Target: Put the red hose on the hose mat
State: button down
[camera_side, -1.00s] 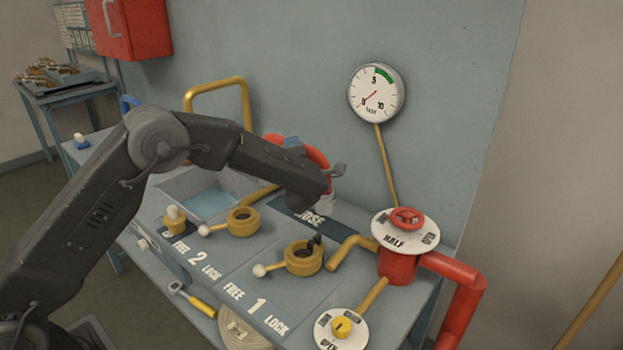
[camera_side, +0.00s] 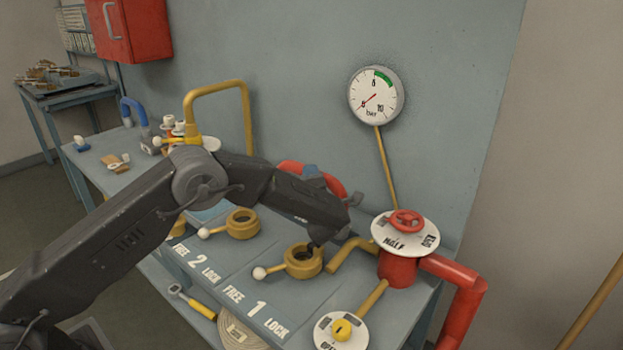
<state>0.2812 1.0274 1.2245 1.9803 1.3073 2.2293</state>
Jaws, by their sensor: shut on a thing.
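The red hose (camera_side: 335,182) shows as a red arch behind my arm, near the wall; its lower parts and ends are hidden by the arm. My gripper is at the arm's far end, and its fingers are mostly hidden behind the arm. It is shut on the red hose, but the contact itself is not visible. The dark hose mat is almost wholly covered by my arm, so I cannot tell whether the hose touches it.
Yellow ring 1 (camera_side: 304,261) and yellow ring 2 (camera_side: 242,222) are on the bench, each with a lever. A red valve wheel (camera_side: 405,220) and red pipe (camera_side: 450,268) stand at right. A gauge (camera_side: 376,94) hangs on the wall.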

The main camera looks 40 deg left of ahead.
jog(key=c, duration=0.7)
grip_release()
jog(key=shift+f, duration=0.1)
jog(key=shift+c, duration=0.2)
